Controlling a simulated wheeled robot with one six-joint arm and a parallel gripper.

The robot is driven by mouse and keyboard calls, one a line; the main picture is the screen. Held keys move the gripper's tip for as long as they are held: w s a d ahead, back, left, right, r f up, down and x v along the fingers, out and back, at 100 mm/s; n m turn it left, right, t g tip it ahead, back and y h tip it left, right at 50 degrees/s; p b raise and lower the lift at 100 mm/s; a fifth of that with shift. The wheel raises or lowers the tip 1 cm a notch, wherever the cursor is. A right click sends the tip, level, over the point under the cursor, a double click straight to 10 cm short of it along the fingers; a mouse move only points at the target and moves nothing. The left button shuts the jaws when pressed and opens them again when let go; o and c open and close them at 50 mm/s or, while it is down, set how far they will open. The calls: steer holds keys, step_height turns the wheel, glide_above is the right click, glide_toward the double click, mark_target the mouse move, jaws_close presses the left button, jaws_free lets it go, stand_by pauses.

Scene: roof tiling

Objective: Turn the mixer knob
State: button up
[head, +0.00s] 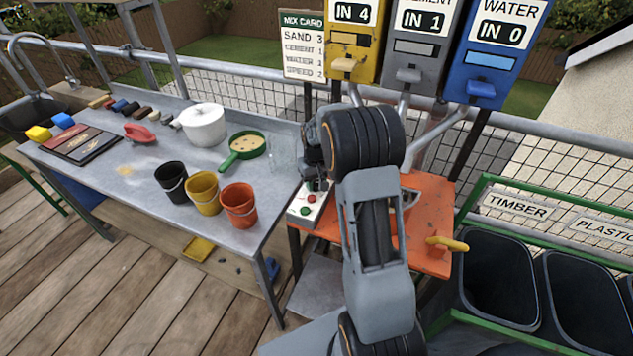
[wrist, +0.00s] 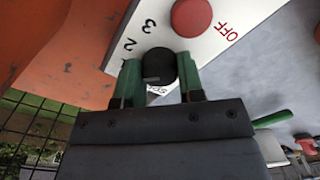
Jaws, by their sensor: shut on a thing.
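The mixer knob (wrist: 158,66) is round and black, on a white control panel (wrist: 190,40) with the numbers 2 and 3 printed beside it. In the wrist view my gripper (wrist: 158,80) has its two green fingers on either side of the knob, shut on it. In the head view the panel (head: 303,206) sits at the left edge of the orange mixer table. My gripper (head: 316,184) is above the panel there, and the knob is hidden behind it. A red button (wrist: 192,17) marked OFF is next to the knob.
A green button (head: 305,211) is on the panel. A steel workbench (head: 150,190) with black, yellow and orange buckets (head: 239,204) stands to the left. Yellow, grey and blue dispensers (head: 492,50) stand behind. A mix card (head: 302,47) hangs beside them. Dark bins (head: 500,280) stand right.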

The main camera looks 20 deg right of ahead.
mark_target(316, 182)
steer(key=o, duration=0.9)
step_height(316, 182, up, 14)
steer(key=shift+f, duration=0.1)
stand_by(0.4)
stand_by(0.4)
